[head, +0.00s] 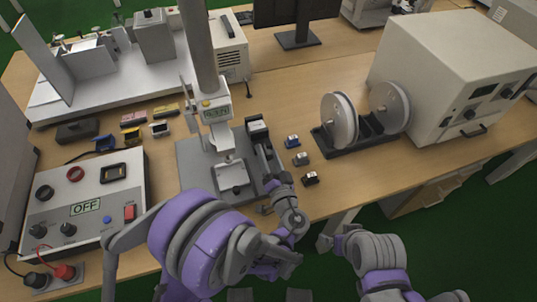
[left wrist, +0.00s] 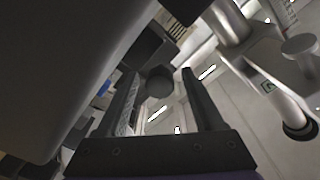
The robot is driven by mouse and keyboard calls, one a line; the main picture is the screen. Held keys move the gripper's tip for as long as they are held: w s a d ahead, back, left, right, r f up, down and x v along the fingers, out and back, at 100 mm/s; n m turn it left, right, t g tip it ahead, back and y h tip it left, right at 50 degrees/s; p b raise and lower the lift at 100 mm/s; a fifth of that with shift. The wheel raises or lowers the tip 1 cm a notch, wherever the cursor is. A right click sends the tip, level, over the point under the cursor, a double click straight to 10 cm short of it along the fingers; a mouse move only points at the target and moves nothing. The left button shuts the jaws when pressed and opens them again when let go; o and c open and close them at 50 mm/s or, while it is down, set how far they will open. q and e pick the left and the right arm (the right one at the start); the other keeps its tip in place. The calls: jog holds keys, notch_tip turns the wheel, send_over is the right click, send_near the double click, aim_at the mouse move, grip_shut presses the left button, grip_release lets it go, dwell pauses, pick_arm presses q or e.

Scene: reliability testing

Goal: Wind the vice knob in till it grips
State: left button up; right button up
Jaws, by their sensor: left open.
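The vice (head: 258,130) is a small dark block on the grey base of the test stand, right of its column. My left gripper (head: 270,178) reaches in beside it from the front. In the left wrist view my left gripper (left wrist: 158,78) is open, with one dark finger on each side. A dark round knob (left wrist: 160,83) shows between the fingertips, with a gap on both sides. The knob is hard to make out in the head view, behind my gripper. My right arm shows at the lower right; its gripper cannot be made out.
The test stand (head: 185,165) carries a column with a green display. A control box (head: 85,205) reading OFF stands at the left. Several small blocks (head: 301,159) lie right of the vice, before a reel holder (head: 375,137). A large white cabinet (head: 425,70) stands behind it.

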pick_arm(q)
jog(key=shift+c, duration=0.3)
grip_shut()
jog(key=m+b, duration=0.1)
jog(key=m, duration=0.1)
jog(key=shift+f+m, duration=0.1)
jog(key=shift+m, duration=0.3)
jog(key=m+b, duration=0.1)
jog(key=m, duration=0.2)
jog(key=shift+m, duration=0.3)
jog(key=m+b, duration=0.1)
jog(key=m, duration=0.2)
jog(key=shift+d, duration=0.1)
jog(key=shift+m+g+b, duration=0.3)
jog(key=shift+m+b, duration=0.15)
jog(key=shift+m, duration=1.55)
